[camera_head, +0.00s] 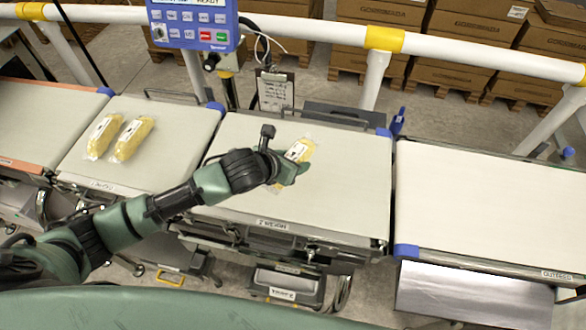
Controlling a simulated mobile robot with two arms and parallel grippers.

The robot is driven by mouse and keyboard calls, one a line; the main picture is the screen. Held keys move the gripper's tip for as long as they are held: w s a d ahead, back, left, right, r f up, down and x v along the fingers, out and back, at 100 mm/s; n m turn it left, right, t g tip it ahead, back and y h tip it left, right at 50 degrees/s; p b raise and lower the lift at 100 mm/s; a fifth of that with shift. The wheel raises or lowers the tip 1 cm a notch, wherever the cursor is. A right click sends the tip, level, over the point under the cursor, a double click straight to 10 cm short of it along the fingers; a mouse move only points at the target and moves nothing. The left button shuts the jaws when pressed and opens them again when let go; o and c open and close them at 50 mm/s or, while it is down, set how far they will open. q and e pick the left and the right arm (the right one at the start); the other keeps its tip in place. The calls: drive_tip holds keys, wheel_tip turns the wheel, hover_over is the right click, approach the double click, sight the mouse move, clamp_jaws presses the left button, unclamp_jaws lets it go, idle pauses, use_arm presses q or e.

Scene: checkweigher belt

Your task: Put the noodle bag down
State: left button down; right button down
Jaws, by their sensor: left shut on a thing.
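The noodle bag (301,149), a clear pack with yellow contents and a white label, is at my left gripper (291,172). The gripper is shut on it, over the middle belt section (345,190). The gripper and wrist hide the lower part of the bag. I cannot tell whether the bag touches the belt. Two similar noodle bags (132,138) lie side by side on the belt section to the left (170,120). My right gripper is not in view.
The belt section on the right (480,205) is bare. A blue control panel (192,22) and a clipboard (275,91) stand behind the middle section. A white rail with yellow joints (384,38) runs along the back, with stacked cartons (470,30) beyond it.

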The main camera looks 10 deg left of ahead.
use_arm(q)
drive_tip(key=shift+f, duration=0.25)
wheel_tip(320, 180, down, 4)
drive_tip(key=shift+a+r, duration=0.1)
drive_tip(key=shift+r, duration=0.15)
drive_tip(key=shift+f, duration=0.25)
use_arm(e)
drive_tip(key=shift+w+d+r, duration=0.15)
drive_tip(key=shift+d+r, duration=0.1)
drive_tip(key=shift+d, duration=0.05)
use_arm(q)
drive_tip(key=shift+f, duration=0.15)
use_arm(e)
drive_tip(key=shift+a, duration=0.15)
use_arm(q)
drive_tip(key=c, duration=0.9)
unclamp_jaws()
drive_tip(key=shift+f, duration=0.1)
drive_tip(key=shift+o, duration=1.4)
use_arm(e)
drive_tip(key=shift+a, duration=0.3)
